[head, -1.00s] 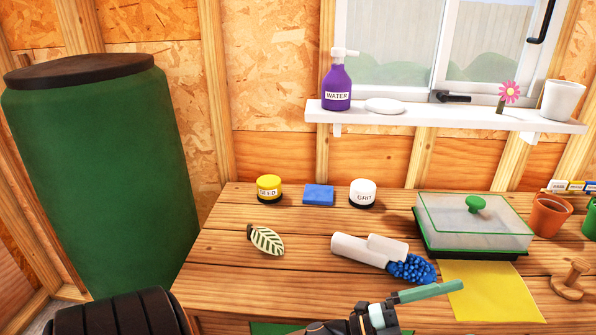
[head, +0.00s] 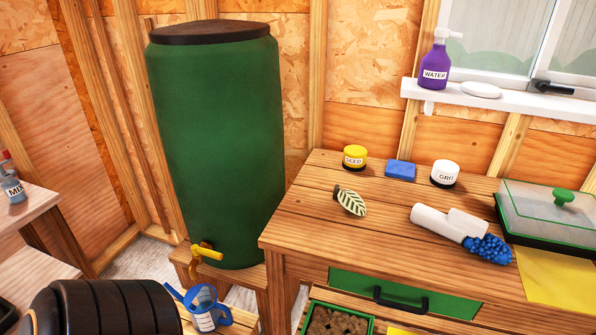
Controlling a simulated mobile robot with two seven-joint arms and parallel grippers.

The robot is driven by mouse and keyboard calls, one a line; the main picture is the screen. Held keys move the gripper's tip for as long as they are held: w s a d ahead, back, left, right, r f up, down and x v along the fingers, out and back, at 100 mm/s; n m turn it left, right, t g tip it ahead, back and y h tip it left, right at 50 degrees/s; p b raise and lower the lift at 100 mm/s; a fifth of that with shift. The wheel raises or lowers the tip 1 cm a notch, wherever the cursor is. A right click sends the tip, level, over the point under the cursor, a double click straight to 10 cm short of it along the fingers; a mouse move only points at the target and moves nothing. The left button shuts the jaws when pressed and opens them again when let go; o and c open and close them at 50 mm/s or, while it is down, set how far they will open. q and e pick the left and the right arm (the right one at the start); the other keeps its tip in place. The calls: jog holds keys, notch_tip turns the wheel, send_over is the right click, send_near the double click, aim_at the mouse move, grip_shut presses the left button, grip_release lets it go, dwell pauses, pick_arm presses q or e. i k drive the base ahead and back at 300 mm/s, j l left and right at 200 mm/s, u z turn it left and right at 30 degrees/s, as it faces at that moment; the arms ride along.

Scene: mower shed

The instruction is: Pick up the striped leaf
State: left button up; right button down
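The striped leaf (head: 351,202) lies on the wooden workbench (head: 300,205), near its left end. It is pale cream with dark green stripes and has a short brown stem at its upper left. Nothing covers it and no gripper is near it. Neither of my grippers shows in the head view.
Behind the leaf stand a yellow seed pot (head: 354,157), a blue sponge (head: 400,171) and a white grit pot (head: 444,173). A white holder with a blue brush (head: 488,248) lies to its right. A green barrel (head: 215,145) stands left of the bench.

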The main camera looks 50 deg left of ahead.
aim_at(349, 200)
jog(key=j+u, duration=0.15)
jog(key=u, duration=0.2)
jog(key=i+j+u, duration=0.15)
jog(key=u, duration=0.2)
jog(key=i+j+u, duration=0.1)
jog(key=u, duration=0.25)
jog(key=i+j, duration=0.1)
jog(key=z, duration=5.75)
jog(key=u, duration=1)
